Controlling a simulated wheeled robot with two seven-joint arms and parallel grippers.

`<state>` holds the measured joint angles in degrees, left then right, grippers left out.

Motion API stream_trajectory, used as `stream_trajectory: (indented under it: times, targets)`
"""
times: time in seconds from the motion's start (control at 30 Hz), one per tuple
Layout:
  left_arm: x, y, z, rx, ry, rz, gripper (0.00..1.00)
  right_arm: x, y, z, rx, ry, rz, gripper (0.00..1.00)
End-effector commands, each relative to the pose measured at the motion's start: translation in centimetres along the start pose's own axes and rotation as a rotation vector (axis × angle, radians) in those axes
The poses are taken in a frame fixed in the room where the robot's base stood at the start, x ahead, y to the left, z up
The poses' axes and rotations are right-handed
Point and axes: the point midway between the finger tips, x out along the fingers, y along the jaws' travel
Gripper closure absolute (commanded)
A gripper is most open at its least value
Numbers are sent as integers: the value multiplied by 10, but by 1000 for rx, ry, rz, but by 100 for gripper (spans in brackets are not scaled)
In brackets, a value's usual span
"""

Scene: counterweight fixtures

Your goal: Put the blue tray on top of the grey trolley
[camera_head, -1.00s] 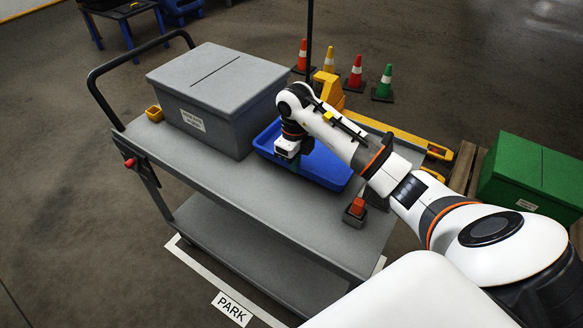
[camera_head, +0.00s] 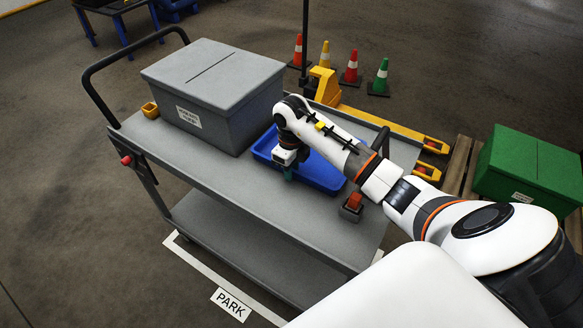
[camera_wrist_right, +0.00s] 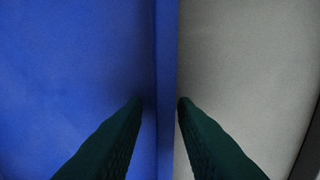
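The blue tray (camera_head: 322,180) is at the top deck of the grey trolley (camera_head: 215,172), right of the large grey box. It looks level; whether its base touches the deck is hard to tell. My right gripper (camera_head: 288,173) points down at the tray's near edge. In the right wrist view, its two dark green fingers (camera_wrist_right: 160,102) straddle the tray's wall (camera_wrist_right: 166,60), with tray floor on the left and grey deck on the right. My left gripper is out of view.
A small red item (camera_head: 354,201) sits near the tray's right corner. Behind are a yellow pallet jack (camera_head: 327,88) and several cones; a green box (camera_head: 528,170) stands right.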

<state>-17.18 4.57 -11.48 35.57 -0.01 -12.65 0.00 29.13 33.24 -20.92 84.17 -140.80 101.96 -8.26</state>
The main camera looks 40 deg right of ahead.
Motion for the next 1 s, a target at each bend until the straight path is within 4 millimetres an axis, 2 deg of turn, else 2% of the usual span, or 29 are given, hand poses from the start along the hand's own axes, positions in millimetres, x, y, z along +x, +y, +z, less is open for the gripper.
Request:
stream_trajectory:
  times: [0.13,0.27,0.6,0.73,0.83,1.0]
  targets:
    - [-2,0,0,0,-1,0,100,-2,0,0,0,1,-1,75]
    - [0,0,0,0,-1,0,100,-12,1,0,0,2,2,75]
    - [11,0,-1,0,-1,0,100,-83,1,-1,-1,5,4,75]
    - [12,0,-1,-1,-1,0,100,-106,1,0,-1,2,3,75]
    - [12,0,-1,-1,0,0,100,-117,1,0,0,2,2,75]
    - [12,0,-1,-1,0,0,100,-123,0,0,0,0,0,75]
